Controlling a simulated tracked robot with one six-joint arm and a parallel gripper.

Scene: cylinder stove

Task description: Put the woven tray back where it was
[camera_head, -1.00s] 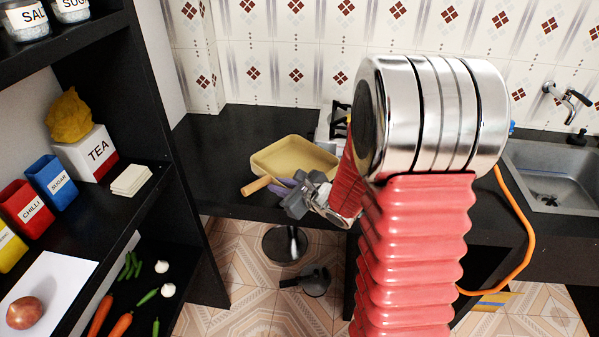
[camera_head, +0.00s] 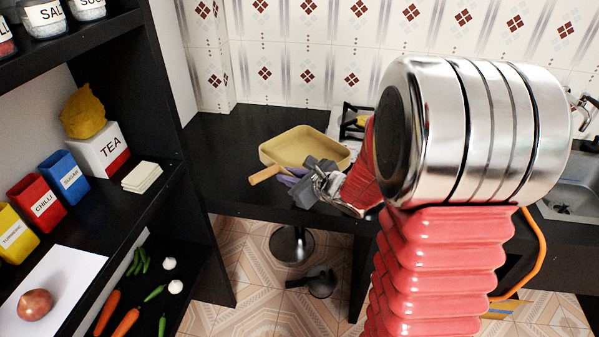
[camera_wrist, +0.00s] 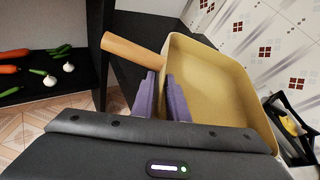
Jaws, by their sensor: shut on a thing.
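A tan, square, shallow pan-like tray (camera_head: 303,147) with a wooden handle (camera_head: 268,174) shows over the black counter in the head view. No weave shows on it. The wrist view shows its smooth inside (camera_wrist: 212,85) and raised rim. My gripper (camera_head: 291,176) is at its near side, beside the handle. In the wrist view, the purple fingers of my gripper (camera_wrist: 163,88) are shut on the rim close to the handle (camera_wrist: 132,50). I cannot tell whether the tray rests on the counter or hangs just above it.
A stove (camera_head: 352,122) stands behind and right of the tray, partly hidden by my arm. The black counter (camera_head: 220,150) is clear left of the tray. A shelf with a tea box (camera_head: 100,150) and vegetables stands at left.

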